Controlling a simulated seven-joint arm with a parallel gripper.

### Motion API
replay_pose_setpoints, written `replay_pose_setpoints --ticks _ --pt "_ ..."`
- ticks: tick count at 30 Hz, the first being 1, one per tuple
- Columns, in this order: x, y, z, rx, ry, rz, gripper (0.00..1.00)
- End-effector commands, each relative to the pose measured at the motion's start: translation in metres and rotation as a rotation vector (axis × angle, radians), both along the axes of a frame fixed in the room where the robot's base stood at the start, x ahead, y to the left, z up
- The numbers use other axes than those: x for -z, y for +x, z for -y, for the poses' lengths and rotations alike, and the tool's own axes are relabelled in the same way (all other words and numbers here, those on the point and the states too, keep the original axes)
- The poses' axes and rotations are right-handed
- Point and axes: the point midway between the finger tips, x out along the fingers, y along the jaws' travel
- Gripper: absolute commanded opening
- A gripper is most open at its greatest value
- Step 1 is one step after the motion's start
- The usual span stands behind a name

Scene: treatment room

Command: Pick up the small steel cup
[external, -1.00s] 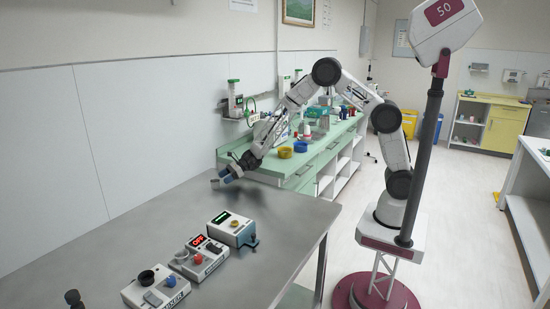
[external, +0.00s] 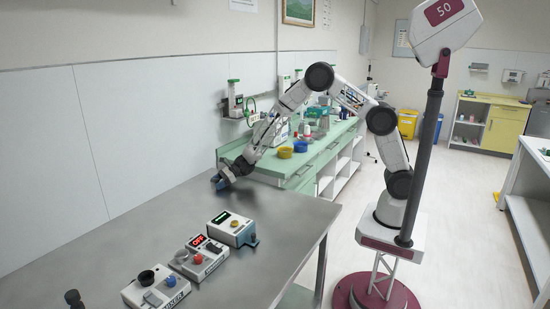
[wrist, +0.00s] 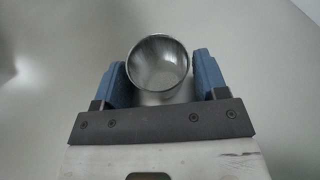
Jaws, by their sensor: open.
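The small steel cup (wrist: 160,62) shows in the wrist view with its round open mouth toward the camera. It lies between the two blue fingers of my gripper (wrist: 160,68), one finger on each side. A narrow gap shows by the right finger; whether the left finger touches the cup I cannot tell. In the external view my gripper (external: 220,182) is low over the far part of the steel table (external: 110,240), and the cup is mostly hidden by the fingers there. My gripper is open.
Three small control boxes stand nearer on the table: one with a green display (external: 232,229), one with a red display (external: 200,258), and one with a black knob (external: 156,290).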

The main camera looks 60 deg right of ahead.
Motion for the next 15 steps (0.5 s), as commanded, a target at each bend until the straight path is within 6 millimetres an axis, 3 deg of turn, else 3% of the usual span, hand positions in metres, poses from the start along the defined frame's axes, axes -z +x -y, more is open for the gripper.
replay_pose_setpoints --ticks 10,15 --pt "0.0 -0.0001 0.0003 0.0 0.0 0.0 0.66" --pt "0.0 -0.0001 0.0003 0.0 0.0 0.0 0.42"
